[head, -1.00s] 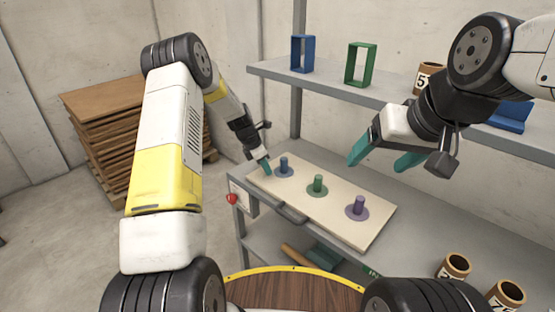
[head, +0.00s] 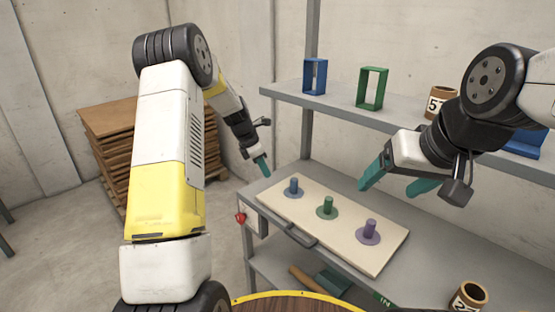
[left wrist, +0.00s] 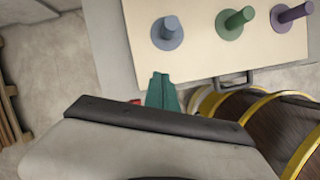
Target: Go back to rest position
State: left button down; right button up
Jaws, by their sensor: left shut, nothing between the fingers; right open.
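My left gripper (head: 262,166) is shut and empty, just off the left end of the board in the head view. Its closed teal fingers (left wrist: 162,92) also show in the left wrist view, apart from the board. My right gripper (head: 396,182) is open and empty, held above the bench to the right of the board. The cream board (head: 285,213) lies on the grey bench and bears a blue peg (head: 293,186), a green peg (head: 327,206) and a purple peg (head: 369,229), each upright on a round base.
A shelf above holds a blue frame (head: 315,75), a green frame (head: 372,88) and a numbered cup (head: 441,102). Another cup (head: 468,297) stands at the lower right. A red button (head: 240,217) is on the bench's left side. Stacked wood boards (head: 112,122) stand at the back left.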

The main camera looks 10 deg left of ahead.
pick_arm(q)
jog(key=s+d+r+m+t+y, duration=0.1)
jog(key=s+r+m, duration=0.4)
jog(key=s+r, duration=0.3)
jog(key=s+r+m+t, duration=0.1)
jog(key=s+r+m, duration=0.5)
jog(key=r, duration=0.4)
jog(key=s+r+m+t, duration=0.1)
jog(key=s+r+m, duration=0.1)
jog(key=s+m, duration=0.4)
jog(key=s+r+m+t, duration=0.1)
jog(key=s+m, duration=0.6)
jog(key=s, duration=0.9)
jog(key=shift+s+r+y, duration=0.25)
jog(key=shift+r+y, duration=0.05)
jog(key=shift+r, duration=0.25)
